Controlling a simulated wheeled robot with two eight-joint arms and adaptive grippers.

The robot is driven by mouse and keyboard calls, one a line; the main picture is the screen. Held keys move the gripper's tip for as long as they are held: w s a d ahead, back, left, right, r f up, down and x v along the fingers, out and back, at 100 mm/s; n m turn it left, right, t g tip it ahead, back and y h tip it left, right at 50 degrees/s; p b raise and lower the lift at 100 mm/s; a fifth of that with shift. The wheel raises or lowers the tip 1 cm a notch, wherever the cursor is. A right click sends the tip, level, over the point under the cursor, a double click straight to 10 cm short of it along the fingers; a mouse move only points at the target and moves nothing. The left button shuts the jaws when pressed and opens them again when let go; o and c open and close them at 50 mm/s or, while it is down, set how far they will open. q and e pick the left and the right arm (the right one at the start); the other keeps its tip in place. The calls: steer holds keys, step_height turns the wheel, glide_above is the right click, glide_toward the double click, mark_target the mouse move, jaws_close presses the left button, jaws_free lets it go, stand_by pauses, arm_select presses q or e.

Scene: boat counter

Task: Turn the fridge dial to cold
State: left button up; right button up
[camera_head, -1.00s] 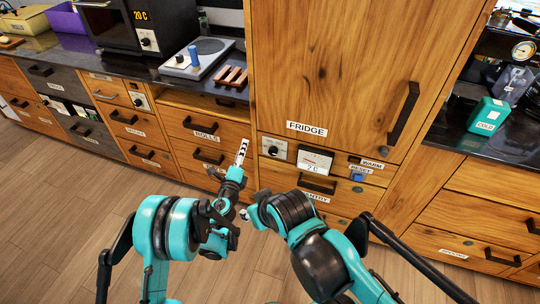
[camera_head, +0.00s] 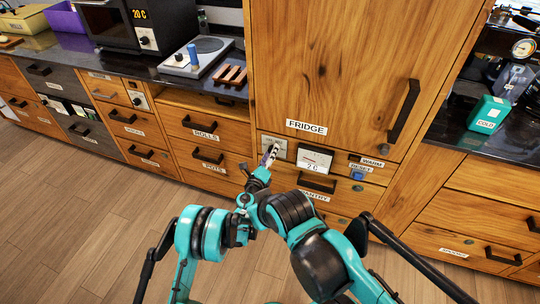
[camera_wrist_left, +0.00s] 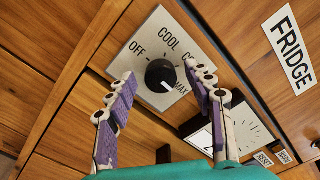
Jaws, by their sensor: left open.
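The fridge dial (camera_wrist_left: 161,76) is a round black knob on a pale plate (camera_wrist_left: 140,52) marked OFF, COOL, a partly hidden word starting with C, and MAX. Its white mark is on its lower side, towards MAX in the left wrist view. My left gripper (camera_wrist_left: 160,70) is open, with purple-and-white fingers on either side of the knob in that view; contact cannot be told. In the head view my left gripper (camera_head: 268,155) is at the dial plate (camera_head: 274,144) and covers part of it. My right gripper is obscured behind the left arm.
A gauge (camera_head: 314,159) sits right of the dial, with a blue RESET button (camera_head: 357,175) and a WARM label (camera_head: 372,163) further right. The FRIDGE door (camera_head: 340,70) is above. A drawer handle (camera_head: 317,183) lies below the gauge.

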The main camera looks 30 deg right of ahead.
arm_select(q)
steer(key=c, duration=1.2)
steer(key=shift+o, duration=0.2)
steer(key=shift+n, duration=0.4)
steer(key=n, duration=1.1)
steer(key=shift+f, duration=0.15)
